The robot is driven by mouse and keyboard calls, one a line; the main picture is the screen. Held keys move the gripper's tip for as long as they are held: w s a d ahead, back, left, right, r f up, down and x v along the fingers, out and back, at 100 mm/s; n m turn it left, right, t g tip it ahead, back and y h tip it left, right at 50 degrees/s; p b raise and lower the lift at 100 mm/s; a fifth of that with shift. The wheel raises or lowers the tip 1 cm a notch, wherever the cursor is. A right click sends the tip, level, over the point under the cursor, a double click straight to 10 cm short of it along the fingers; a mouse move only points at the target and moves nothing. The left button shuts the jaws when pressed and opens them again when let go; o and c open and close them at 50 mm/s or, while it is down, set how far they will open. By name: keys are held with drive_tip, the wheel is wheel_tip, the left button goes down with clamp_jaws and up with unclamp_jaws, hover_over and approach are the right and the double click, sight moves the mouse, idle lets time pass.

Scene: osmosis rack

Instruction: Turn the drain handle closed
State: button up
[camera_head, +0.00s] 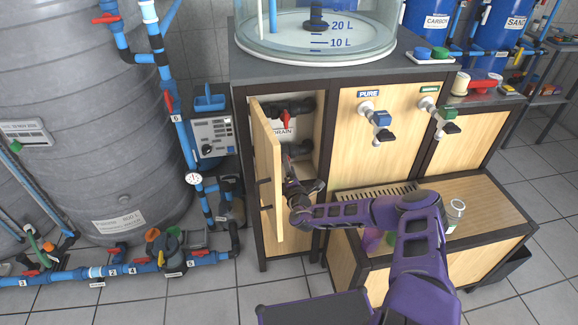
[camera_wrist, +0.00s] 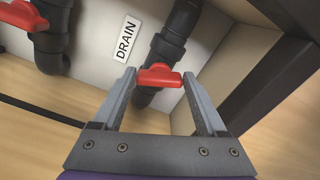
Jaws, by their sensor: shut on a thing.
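My gripper (camera_head: 291,172) reaches into the open cabinet below the tank. In the wrist view my gripper (camera_wrist: 160,85) is shut on a red valve handle (camera_wrist: 160,77), which lies crosswise between the two fingers. The handle sits on a dark pipe (camera_wrist: 172,45). The white DRAIN label (camera_wrist: 126,40) is beside this pipe, and it also shows in the head view (camera_head: 284,132). A second red handle (camera_wrist: 24,15) is at the wrist view's upper left; in the head view a red handle (camera_head: 286,118) is just above the label. The gripped handle is hidden in the head view.
The cabinet door (camera_head: 267,175) stands open left of my gripper. The cabinet's side wall (camera_wrist: 212,60) is close to the right finger. A wooden step (camera_head: 480,205) with a small jar (camera_head: 455,213) is to the right, beside my arm.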

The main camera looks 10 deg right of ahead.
drive_tip(key=shift+f+m, duration=0.15)
drive_tip(key=shift+m, duration=1.85)
drive_tip(key=o, duration=1.3)
drive_tip(key=shift+s, duration=0.1)
drive_tip(key=s+p, duration=0.2)
drive_tip(key=s, duration=1.5)
drive_tip(key=shift+s, duration=0.15)
